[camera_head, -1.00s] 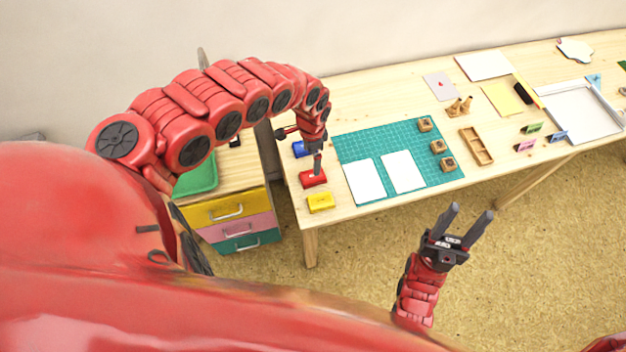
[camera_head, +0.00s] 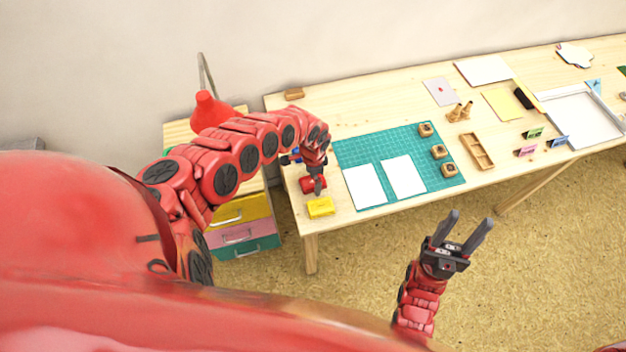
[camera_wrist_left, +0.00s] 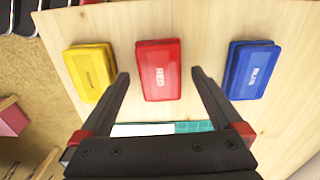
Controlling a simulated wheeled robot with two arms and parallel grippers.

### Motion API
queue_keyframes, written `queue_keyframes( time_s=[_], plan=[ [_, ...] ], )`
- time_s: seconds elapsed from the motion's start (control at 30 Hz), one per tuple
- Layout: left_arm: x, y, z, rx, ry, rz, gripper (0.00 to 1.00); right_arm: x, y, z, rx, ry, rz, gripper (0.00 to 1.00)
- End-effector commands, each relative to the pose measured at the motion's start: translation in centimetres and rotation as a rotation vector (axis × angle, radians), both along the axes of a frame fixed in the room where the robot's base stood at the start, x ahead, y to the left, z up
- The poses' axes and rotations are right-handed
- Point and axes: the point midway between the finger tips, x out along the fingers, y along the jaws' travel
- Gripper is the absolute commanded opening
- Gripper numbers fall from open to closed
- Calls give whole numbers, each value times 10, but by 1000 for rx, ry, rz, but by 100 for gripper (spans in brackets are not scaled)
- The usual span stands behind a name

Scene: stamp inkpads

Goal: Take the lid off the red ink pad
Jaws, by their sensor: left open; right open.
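The red ink pad (camera_wrist_left: 159,69) shows in the left wrist view with its lid on and the word RED across it. In the head view the red ink pad (camera_head: 306,185) is partly hidden by my left gripper (camera_head: 316,188). In the left wrist view my left gripper (camera_wrist_left: 159,75) is open, with one fingertip on each side of the red pad and a gap to both sides. I cannot tell how high the fingertips are above the table. My right gripper (camera_head: 468,233) is open and empty in front of the table.
The yellow ink pad (camera_wrist_left: 91,70) and blue ink pad (camera_wrist_left: 251,69) lie on either side of the red one. A green cutting mat (camera_head: 400,135) with white sheets and wooden stamps lies to the right. A drawer unit (camera_head: 243,232) stands left of the table.

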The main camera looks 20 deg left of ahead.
Motion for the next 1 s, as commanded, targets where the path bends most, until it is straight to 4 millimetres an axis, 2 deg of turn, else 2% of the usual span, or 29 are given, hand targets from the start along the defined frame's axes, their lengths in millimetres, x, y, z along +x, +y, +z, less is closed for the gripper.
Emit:
queue_keyframes(
  time_s=[0.23, 0.7, 0.73, 1.0],
  plan=[
    [0, 1, -1, 1, -1, 1, 100, 0, 0, 0, 0, 0, 0, 50],
    [0, 1, -1, 1, -1, 1, 15, 0, 0, 0, 0, 0, 0, 50],
    [0, 1, -1, 1, -1, 1, 12, 0, 0, 0, 0, 0, 0, 50],
    [1, 1, 0, 1, -1, 1, 12, 0, 0, 0, 0, 0, 0, 50]
  ],
)
